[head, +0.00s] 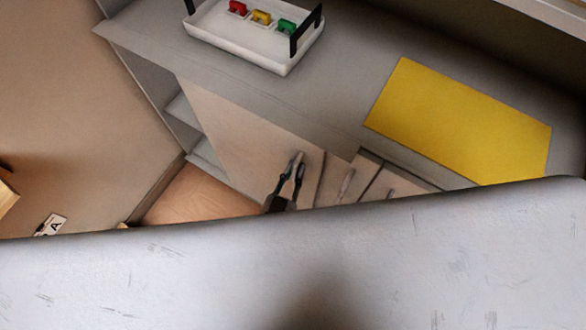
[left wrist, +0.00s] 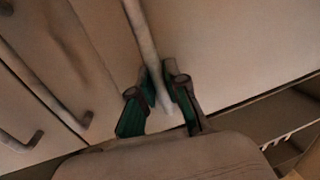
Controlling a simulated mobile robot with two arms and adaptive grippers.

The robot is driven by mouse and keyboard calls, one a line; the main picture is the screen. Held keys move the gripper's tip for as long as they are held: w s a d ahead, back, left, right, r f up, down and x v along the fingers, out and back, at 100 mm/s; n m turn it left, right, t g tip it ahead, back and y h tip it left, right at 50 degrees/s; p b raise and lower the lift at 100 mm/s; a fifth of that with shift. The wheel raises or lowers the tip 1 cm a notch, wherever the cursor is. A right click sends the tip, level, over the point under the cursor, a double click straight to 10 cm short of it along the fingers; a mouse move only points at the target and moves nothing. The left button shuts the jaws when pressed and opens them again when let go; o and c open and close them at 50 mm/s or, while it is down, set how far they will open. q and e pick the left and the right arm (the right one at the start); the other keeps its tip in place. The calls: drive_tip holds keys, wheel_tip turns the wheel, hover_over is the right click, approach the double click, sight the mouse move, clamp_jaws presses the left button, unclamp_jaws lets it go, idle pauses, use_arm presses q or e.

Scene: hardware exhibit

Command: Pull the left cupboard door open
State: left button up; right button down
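The left cupboard door (head: 240,135) is a pale wood panel under the grey counter in the head view. It looks flush with the cupboard front. In the left wrist view the door (left wrist: 235,50) fills the upper right, with its long bar handle (left wrist: 143,40) running down to my left gripper (left wrist: 158,86). My left gripper also shows at the handle in the head view (head: 297,163). My right gripper is not in view.
More fronts with handles (head: 346,184) stand right of the door. Open shelves (head: 185,110) lie to its left. On the counter are a white tray (head: 240,50) with red, yellow and green pieces and a yellow mat (head: 460,120). A large pale surface hides the lower head view.

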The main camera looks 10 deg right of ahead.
use_arm(q)
drive_tip(key=o, duration=0.3)
drive_tip(key=v, duration=1.2)
idle(0.3)
